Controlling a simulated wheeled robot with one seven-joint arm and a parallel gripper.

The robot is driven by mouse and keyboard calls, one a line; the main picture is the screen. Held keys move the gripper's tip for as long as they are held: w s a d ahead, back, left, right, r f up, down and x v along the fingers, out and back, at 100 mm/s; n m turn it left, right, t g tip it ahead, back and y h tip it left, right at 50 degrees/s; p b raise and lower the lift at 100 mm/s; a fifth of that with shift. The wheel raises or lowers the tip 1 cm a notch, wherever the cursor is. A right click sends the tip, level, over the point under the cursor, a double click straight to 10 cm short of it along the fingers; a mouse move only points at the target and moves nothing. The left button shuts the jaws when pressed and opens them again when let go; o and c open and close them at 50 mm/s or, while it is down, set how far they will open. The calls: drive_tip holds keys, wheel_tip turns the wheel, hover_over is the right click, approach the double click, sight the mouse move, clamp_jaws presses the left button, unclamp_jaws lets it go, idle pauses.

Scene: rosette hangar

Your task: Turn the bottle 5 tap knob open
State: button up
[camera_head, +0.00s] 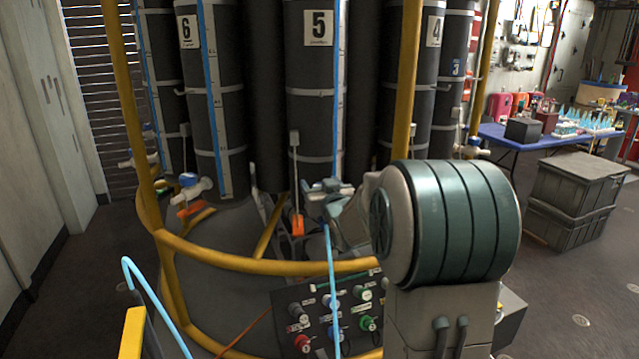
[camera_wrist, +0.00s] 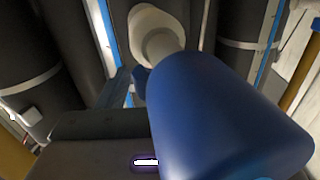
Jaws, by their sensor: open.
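Bottle 5 (camera_head: 312,75) is a tall dark cylinder with a white "5" label, standing upright at the centre of the head view. My gripper (camera_head: 327,190) is open at the foot of bottle 5, where its tap is. The gripper and arm mostly hide that tap in the head view. In the wrist view a large blue knob (camera_wrist: 225,115) fills the right and centre, very close to the camera. Its pale stem and cream tap body (camera_wrist: 155,38) show behind it. I cannot tell whether the fingers touch the knob.
A yellow rail (camera_head: 260,265) curves in front of the bottles, with upright yellow posts. A panel of coloured knobs (camera_head: 330,318) sits below it. Bottle 6 (camera_head: 215,95) has its own tap (camera_head: 190,188) at left. Grey crates (camera_head: 575,190) and a blue table (camera_head: 535,140) stand at right.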

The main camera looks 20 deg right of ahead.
drive_tip(key=shift+w, duration=0.5)
drive_tip(key=c, duration=1)
drive_tip(key=shift+n+y+p, duration=0.35)
drive_tip(key=shift+n+y, duration=0.05)
drive_tip(key=shift+y, duration=0.2)
drive_tip(key=n+y+p, duration=0.1)
drive_tip(key=y+p, duration=0.1)
drive_tip(key=n+g+y+p, duration=0.1)
drive_tip(key=n+y, duration=0.1)
drive_tip(key=n+y+p, duration=0.1)
drive_tip(key=y+p, duration=0.1)
drive_tip(key=y, duration=0.1)
drive_tip(key=shift+a+r+n+p, duration=0.25)
drive_tip(key=shift+n+p, duration=0.05)
drive_tip(key=n+g+y+p, duration=0.1)
drive_tip(key=y, duration=0.1)
drive_tip(key=n+g+y+p, duration=0.3)
drive_tip(key=n+g+y, duration=0.1)
drive_tip(key=shift+s+a+f+y, duration=0.2)
drive_tip(key=shift+s+a+y, duration=0.1)
drive_tip(key=shift+a, duration=0.05)
drive_tip(key=shift+p, duration=0.3)
